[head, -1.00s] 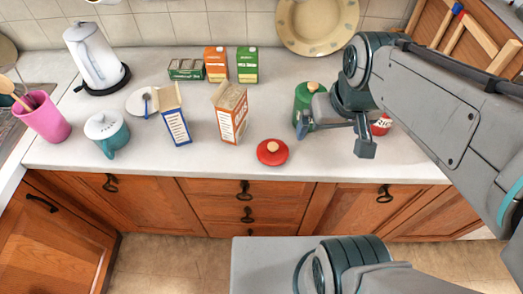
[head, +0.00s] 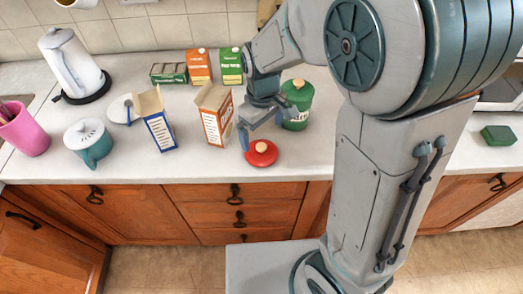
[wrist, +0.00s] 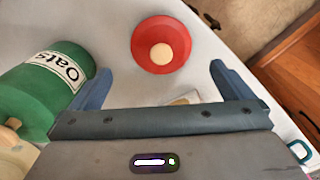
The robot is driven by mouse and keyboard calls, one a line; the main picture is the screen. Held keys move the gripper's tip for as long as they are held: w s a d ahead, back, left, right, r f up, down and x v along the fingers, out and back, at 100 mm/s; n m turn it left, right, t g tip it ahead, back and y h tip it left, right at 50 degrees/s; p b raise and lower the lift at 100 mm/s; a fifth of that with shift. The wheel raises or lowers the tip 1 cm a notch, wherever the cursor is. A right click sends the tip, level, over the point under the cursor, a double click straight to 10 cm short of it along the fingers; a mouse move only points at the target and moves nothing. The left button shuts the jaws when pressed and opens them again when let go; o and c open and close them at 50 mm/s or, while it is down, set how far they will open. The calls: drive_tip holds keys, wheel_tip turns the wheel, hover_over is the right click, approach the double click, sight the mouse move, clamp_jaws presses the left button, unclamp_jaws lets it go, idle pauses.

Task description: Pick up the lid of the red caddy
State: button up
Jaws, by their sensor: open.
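The red lid (head: 261,155), a round disc with a pale wooden knob, lies on the counter near its front edge. In the wrist view the red lid (wrist: 160,32) is beyond the fingertips, roughly centred between them. My gripper (head: 263,129) is open and empty, just behind and above the lid in the head view; its fingers also show in the wrist view (wrist: 161,82). They appear apart from the lid. The body of the red caddy is not visible now; my arm covers much of the right side.
A green Oats canister (head: 297,104) stands close right of my gripper and at left in the wrist view (wrist: 45,90). An open orange-white carton (head: 215,115) stands left. A blue-white box (head: 154,120), teal pot (head: 90,143) and kettle (head: 72,65) are farther left.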

sight(261, 146)
drive_tip(key=shift+a+f+p, duration=0.15)
drive_tip(key=shift+f+p, duration=0.4)
drive_tip(key=shift+f, duration=3.4)
drive_tip(key=c, duration=0.8)
